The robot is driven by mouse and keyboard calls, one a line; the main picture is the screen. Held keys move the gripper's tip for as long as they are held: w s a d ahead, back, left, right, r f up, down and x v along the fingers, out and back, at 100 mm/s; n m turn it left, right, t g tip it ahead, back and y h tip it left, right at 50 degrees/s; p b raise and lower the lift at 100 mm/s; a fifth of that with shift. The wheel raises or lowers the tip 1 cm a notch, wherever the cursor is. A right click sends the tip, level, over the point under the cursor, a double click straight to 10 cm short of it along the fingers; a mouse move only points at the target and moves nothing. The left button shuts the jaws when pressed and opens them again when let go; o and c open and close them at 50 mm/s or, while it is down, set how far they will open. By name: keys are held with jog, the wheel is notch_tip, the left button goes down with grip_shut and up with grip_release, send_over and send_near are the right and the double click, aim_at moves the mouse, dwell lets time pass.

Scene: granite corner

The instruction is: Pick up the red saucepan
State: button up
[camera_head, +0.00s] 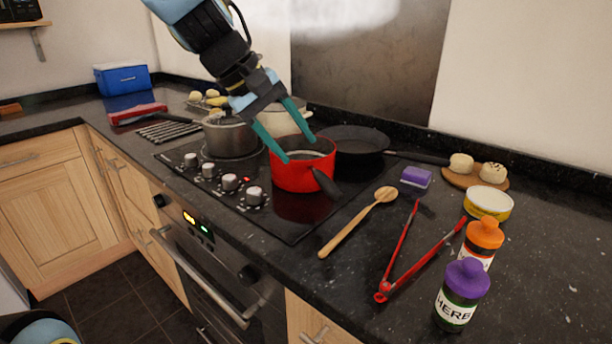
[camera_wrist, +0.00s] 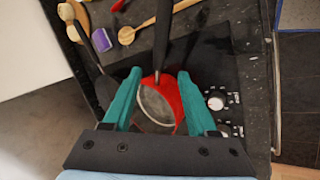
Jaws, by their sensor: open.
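The red saucepan (camera_head: 295,175) stands on the front part of the black hob, its dark handle pointing toward the front right. My gripper (camera_head: 298,148) is above it in the head view, with its two teal fingers spread. In the wrist view the saucepan (camera_wrist: 162,104) lies between and beyond the fingertips of my open gripper (camera_wrist: 158,75), with its black handle running up the picture. The fingers hold nothing. I cannot tell whether a fingertip touches the saucepan's rim.
A grey pot (camera_head: 230,138) and a dark frying pan (camera_head: 354,141) stand close by on the hob. A wooden spoon (camera_head: 350,228), red tongs (camera_head: 410,262), a purple sponge (camera_head: 416,177) and a purple-capped herb bottle (camera_head: 461,293) are to the right.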

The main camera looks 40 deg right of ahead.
aim_at(318, 174)
jog(key=x, duration=0.5)
jog(key=shift+d+f+p, duration=0.2)
jog(key=shift+d+p, duration=0.05)
jog(key=shift+p, duration=0.05)
jog(key=shift+p+x, duration=0.65)
jog(key=shift+x, duration=1.85)
jog(key=shift+w, duration=0.2)
grip_shut()
